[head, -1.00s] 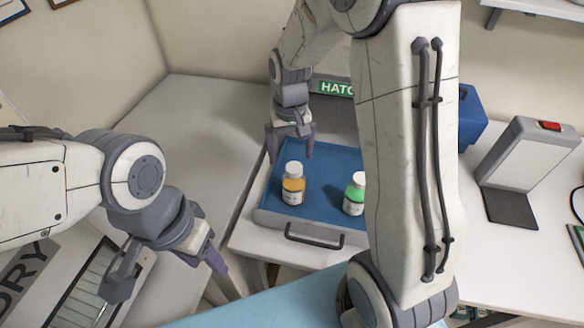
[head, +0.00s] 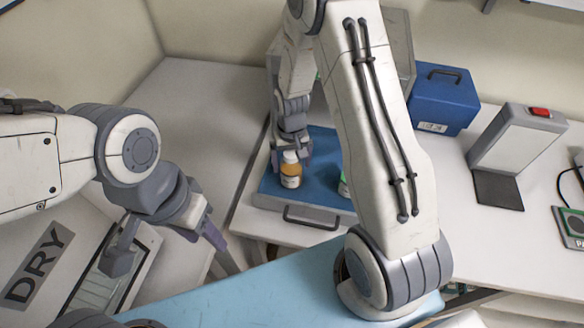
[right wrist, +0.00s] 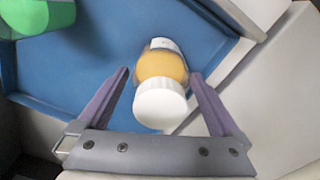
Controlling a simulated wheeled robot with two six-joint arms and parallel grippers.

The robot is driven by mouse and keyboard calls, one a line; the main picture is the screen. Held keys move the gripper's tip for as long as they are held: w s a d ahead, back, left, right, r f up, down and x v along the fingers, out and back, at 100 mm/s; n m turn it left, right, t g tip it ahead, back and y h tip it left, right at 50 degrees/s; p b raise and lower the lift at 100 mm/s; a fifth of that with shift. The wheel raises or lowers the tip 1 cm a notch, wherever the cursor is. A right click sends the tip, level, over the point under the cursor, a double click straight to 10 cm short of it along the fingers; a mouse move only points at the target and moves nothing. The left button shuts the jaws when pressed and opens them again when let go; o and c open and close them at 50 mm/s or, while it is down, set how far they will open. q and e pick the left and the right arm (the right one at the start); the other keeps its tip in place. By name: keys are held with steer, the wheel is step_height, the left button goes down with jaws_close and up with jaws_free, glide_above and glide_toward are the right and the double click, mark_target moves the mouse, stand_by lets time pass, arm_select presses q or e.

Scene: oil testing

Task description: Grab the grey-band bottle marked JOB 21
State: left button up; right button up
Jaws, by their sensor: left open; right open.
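An orange-filled bottle (head: 290,172) with a white cap stands in the blue tray (head: 322,146). Its label is too small to read, and I see no clear grey band. In the right wrist view the orange bottle (right wrist: 163,72) lies between the spread fingers of my right gripper (right wrist: 163,95), which do not appear to touch it. In the head view my right gripper (head: 291,155) is right at this bottle, open. A green bottle (head: 344,186) is mostly hidden behind my right arm; it also shows in the right wrist view (right wrist: 40,15). My left gripper (head: 172,250) is open and empty at the left.
A blue box (head: 446,98) stands at the back right. A grey-white stand with a red button (head: 520,138) is at the right. A DRY sign (head: 38,266) and a glass-topped unit are at lower left. The white table left of the tray is clear.

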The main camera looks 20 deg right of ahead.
steer(key=c, duration=1.3)
jaws_close()
steer(key=shift+r, duration=0.1)
